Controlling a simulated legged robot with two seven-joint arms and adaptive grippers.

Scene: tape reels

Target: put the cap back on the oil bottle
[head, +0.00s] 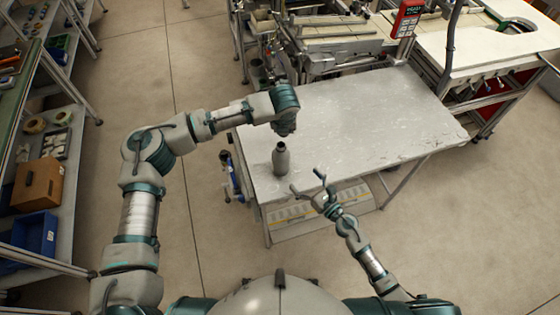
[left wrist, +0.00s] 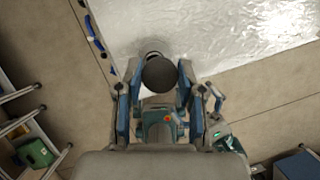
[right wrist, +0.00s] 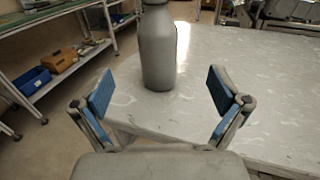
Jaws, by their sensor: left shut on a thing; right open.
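The grey oil bottle (head: 281,161) stands upright on the near left part of the table, its dark narrow neck uncovered. It shows large in the right wrist view (right wrist: 158,50), its top cut off. My left gripper (head: 286,128) is above the bottle, pointing down. In the left wrist view it is shut on the round dark cap (left wrist: 160,73), with the fingers at its two sides. The cap hides most of what lies below it. My right gripper (head: 306,181) is open and empty, low beside the bottle at the table's near edge. Its blue-padded fingers are wide apart.
The white table (head: 380,110) is bare to the right of the bottle. Machinery (head: 335,40) stands behind it. Shelves with a cardboard box (head: 37,184) and a blue bin (head: 36,234) are at the left, across open floor.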

